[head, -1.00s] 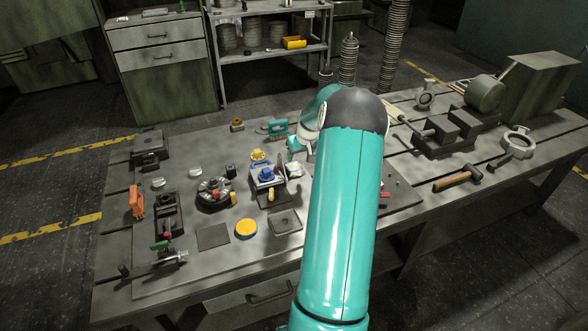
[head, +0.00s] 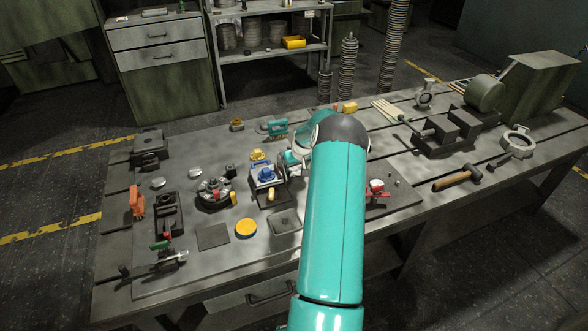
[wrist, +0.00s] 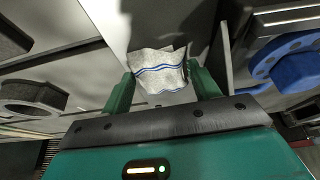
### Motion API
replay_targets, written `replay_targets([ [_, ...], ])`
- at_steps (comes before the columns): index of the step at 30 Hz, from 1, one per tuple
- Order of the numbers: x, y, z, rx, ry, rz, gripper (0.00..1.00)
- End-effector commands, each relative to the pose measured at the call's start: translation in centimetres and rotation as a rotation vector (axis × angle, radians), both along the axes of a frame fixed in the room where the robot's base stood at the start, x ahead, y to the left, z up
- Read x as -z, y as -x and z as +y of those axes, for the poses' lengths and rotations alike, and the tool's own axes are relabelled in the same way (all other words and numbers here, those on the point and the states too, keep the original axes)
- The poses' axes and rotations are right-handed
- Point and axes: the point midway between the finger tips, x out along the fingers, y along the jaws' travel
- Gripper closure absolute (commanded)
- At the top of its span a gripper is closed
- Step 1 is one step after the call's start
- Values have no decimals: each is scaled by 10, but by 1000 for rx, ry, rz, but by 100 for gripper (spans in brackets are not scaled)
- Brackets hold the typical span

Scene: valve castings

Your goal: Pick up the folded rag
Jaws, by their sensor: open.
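The folded rag (wrist: 158,70) is pale grey-white with blue stripes. In the wrist view it lies on a grey surface, between and just ahead of the green fingers of my gripper (wrist: 160,76). The fingers are apart, one on each side of the rag, and I cannot tell whether they touch it. In the head view my arm covers most of the gripper and I cannot make out the rag clearly.
A fixture with a blue part (head: 265,174) stands close left of the gripper; its blue flange (wrist: 292,62) shows in the wrist view. A flanged casting (head: 213,192), yellow disc (head: 246,229) and hammer (head: 457,179) lie on the bench. The front-left bench has bare patches.

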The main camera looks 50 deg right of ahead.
Motion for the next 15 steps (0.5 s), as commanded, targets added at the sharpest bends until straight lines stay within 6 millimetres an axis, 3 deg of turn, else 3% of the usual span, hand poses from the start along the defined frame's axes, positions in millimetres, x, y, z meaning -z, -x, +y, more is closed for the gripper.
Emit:
replay_targets([
  [1, 0, 0, 0, 0, 0, 0, 39],
  [6, 0, 0, 0, 0, 0, 1, 72],
  [15, -1, 0, 0, 0, 0, 0, 73],
])
